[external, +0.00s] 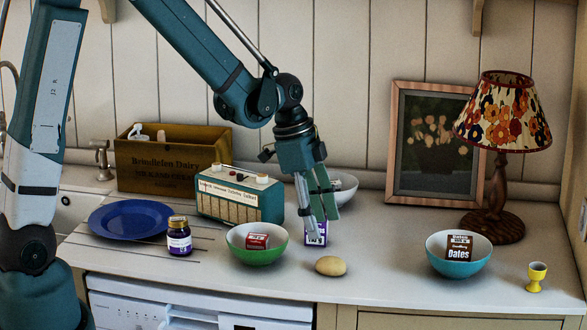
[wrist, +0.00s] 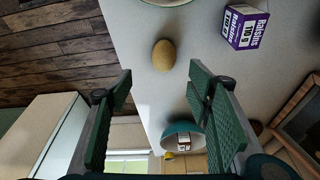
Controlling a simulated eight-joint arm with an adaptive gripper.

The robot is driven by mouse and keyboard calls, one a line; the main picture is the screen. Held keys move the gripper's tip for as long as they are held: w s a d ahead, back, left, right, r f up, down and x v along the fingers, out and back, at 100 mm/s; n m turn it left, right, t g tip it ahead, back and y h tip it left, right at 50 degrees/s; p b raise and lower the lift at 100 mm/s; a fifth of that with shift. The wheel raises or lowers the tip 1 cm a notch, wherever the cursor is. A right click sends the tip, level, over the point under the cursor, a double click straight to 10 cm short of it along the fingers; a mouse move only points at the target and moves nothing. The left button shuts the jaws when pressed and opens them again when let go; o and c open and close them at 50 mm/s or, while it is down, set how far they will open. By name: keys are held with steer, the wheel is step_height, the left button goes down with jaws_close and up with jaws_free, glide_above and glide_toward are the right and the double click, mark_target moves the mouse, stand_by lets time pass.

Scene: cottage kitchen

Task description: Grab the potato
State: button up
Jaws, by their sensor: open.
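The potato (external: 330,265) is a small tan oval lying on the counter near its front edge, right of the green bowl. It also shows in the wrist view (wrist: 164,55), beyond the fingertips and between their lines. My gripper (external: 324,226) is above the counter, a little behind and above the potato, pointing down. In the wrist view its two green ribbed fingers (wrist: 160,84) are spread apart with nothing between them. The gripper does not touch the potato.
A purple raisins box (external: 316,233) stands just behind the fingers. The green bowl (external: 245,253) holds a small red box. A teal bowl (external: 437,262) with a dates box and a yellow egg cup (external: 536,277) are at right. Counter between potato and teal bowl is clear.

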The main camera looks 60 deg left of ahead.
mark_target(329, 257)
steer(key=shift+w+a+f+m, duration=0.15)
steer(key=shift+w+f, duration=0.2)
steer(key=shift+f, duration=0.3)
steer(key=shift+w+f+m, duration=0.15)
steer(key=shift+w+f, duration=0.15)
steer(key=shift+f, duration=0.35)
steer(key=shift+x, duration=1.3)
steer(key=shift+f, duration=0.1)
steer(key=shift+x, duration=2.55)
steer(key=shift+s, duration=0.1)
steer(key=shift+c, duration=0.3)
steer(key=c, duration=0.9)
